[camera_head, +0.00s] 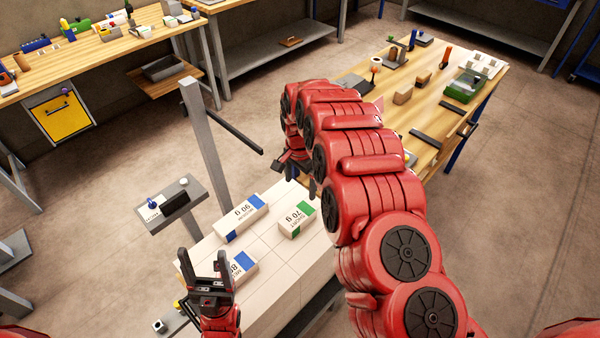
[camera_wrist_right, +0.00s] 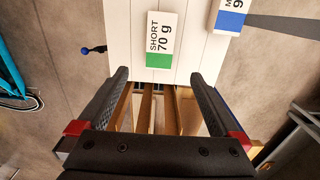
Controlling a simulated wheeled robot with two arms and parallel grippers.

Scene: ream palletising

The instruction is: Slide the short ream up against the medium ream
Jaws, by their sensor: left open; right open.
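The short ream (camera_head: 297,218), white with a green end and marked 70 g, lies on the white tiled surface (camera_head: 290,275). The medium ream (camera_head: 240,218), white with blue and marked 90 g, lies to its left with a gap between them. In the right wrist view, the short ream (camera_wrist_right: 160,40) is ahead of the fingertips and the medium ream (camera_wrist_right: 231,14) is cut off at top right. My right gripper (camera_wrist_right: 158,76) is open and empty; my arm partly hides it in the head view. My left gripper (camera_head: 203,256) is open, in front of another blue-marked ream (camera_head: 240,268).
A grey post (camera_head: 205,145) with a dark bar stands behind the surface. A small grey stand (camera_head: 175,205) is at its left. A cluttered wooden table (camera_head: 425,95) lies beyond my right arm. The front right of the white surface is clear.

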